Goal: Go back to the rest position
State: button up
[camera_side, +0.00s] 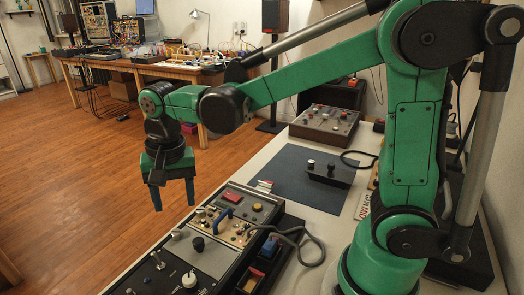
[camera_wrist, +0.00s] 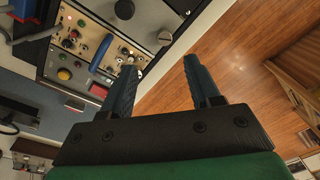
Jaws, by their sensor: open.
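My gripper (camera_side: 172,195) hangs from the green arm in the side view, pointing down. Its two blue fingers are apart, with nothing between them. It is above and beyond the far left edge of the white table (camera_side: 150,254), with the wooden floor behind it in the picture. In the wrist view my gripper (camera_wrist: 160,70) also shows two separated fingers, with the panel edge and floor behind them.
A control panel (camera_side: 196,258) with knobs, switches and a blue handle (camera_side: 222,214) lies on the table, right of and below my gripper. A dark blue mat (camera_side: 272,180) and a knob box (camera_side: 325,127) lie farther back. Open floor (camera_side: 60,190) is at left.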

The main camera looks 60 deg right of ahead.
jog(key=s+d+r+n+t, duration=0.1)
jog(key=s+d+n+t, duration=0.4)
jog(key=n, duration=0.3)
jog(key=shift+s+d+r+t, duration=0.4)
jog(key=shift+s+t, duration=0.3)
jog(key=shift+s, duration=0.15)
